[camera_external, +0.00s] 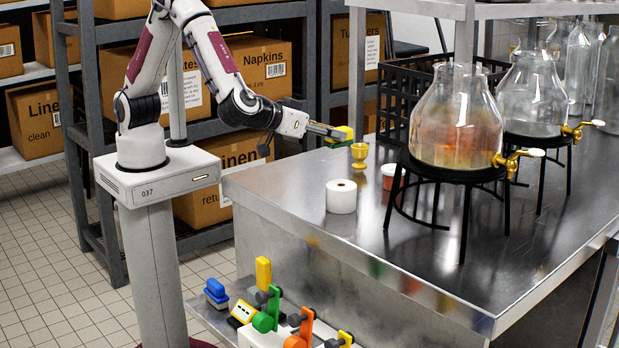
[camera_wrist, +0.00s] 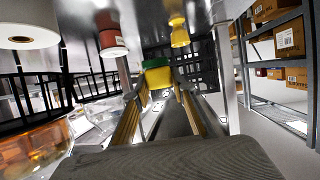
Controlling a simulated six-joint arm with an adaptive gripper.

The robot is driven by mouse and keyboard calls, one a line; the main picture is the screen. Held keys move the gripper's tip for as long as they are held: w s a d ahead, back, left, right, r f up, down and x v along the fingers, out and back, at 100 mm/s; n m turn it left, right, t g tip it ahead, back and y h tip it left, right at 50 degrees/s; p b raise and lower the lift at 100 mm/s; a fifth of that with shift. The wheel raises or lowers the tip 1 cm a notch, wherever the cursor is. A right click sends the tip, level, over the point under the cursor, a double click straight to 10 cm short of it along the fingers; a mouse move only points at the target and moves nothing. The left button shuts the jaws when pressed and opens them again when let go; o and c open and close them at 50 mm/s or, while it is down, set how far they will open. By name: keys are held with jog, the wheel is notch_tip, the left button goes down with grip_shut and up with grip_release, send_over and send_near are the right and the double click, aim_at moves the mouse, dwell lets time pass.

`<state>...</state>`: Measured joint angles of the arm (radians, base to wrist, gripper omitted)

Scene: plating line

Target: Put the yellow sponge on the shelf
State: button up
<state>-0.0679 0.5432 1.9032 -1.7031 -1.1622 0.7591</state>
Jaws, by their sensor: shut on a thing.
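The yellow sponge (camera_external: 346,133) has a green layer. My gripper (camera_external: 335,131) is shut on it and holds it in the air near the far left part of the steel counter, close to a yellow egg cup. In the wrist view the sponge (camera_wrist: 157,77) sits between the two fingertips (camera_wrist: 158,87), green and yellow sides showing. A steel shelf (camera_external: 535,9) runs above the counter at the top right. Grey racks with boxes stand behind my arm. Which of these the task means by the shelf, I cannot tell.
The yellow egg cup (camera_external: 359,155), white roll (camera_external: 341,197) and red-and-white cup (camera_external: 391,176) stand on the counter (camera_external: 290,185) near the gripper. Glass dispensers (camera_external: 455,120) on black stands and a black crate (camera_external: 400,85) are to the right.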

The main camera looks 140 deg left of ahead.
jog(key=w+d+m+t+h, duration=0.4)
jog(key=w+d+m+t, duration=0.45)
jog(key=w+d, duration=0.25)
jog(key=s+d+m+t+h, duration=0.2)
jog(key=d+m+h, duration=0.6)
jog(key=d, duration=1.5)
jog(key=shift+s+d+f+t+h, duration=0.2)
jog(key=shift+d+t+h, duration=0.15)
jog(key=shift+t+h, duration=0.45)
